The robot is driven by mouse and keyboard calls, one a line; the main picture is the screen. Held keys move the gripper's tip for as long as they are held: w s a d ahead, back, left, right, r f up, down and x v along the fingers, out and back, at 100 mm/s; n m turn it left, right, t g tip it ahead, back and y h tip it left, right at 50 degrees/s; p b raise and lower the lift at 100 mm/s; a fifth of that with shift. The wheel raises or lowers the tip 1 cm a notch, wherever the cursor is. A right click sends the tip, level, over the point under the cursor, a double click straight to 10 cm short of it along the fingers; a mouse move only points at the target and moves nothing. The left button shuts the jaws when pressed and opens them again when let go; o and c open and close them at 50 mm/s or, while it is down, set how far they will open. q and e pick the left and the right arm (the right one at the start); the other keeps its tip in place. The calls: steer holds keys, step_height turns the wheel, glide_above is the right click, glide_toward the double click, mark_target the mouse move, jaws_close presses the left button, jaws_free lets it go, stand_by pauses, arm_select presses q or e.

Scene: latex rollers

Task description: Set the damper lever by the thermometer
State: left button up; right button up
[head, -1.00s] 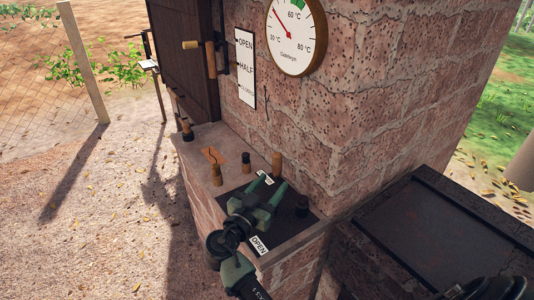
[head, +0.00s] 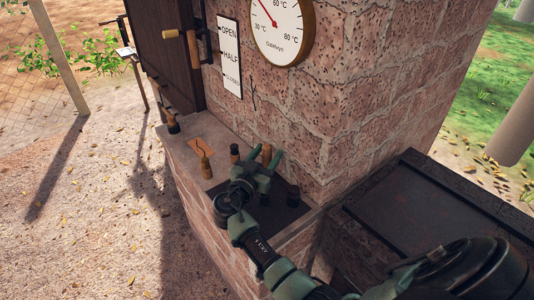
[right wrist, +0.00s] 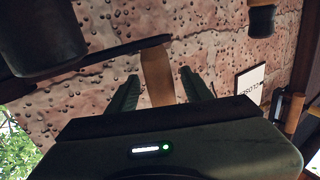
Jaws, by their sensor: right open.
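The round white thermometer (head: 283,30) hangs on the brick wall. Its red needle points up and left, between the 30 and 60 °C marks; its top is cropped. The damper lever's wooden handle (head: 267,155) stands upright by the wall over a dark plate (head: 272,214). My right gripper (head: 264,156) is open at the handle. In the right wrist view the wooden handle (right wrist: 157,77) lies between the two open fingers (right wrist: 158,92), with a gap on each side, and joins a dark bar (right wrist: 100,58). The plate's labels are hidden. My left gripper is not in view.
An OPEN, HALF, CLOSED sign (head: 230,57) is on the wall left of the thermometer. A dark-topped box (head: 440,215) is at the right.

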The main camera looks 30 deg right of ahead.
jaws_close()
stand_by(1.4)
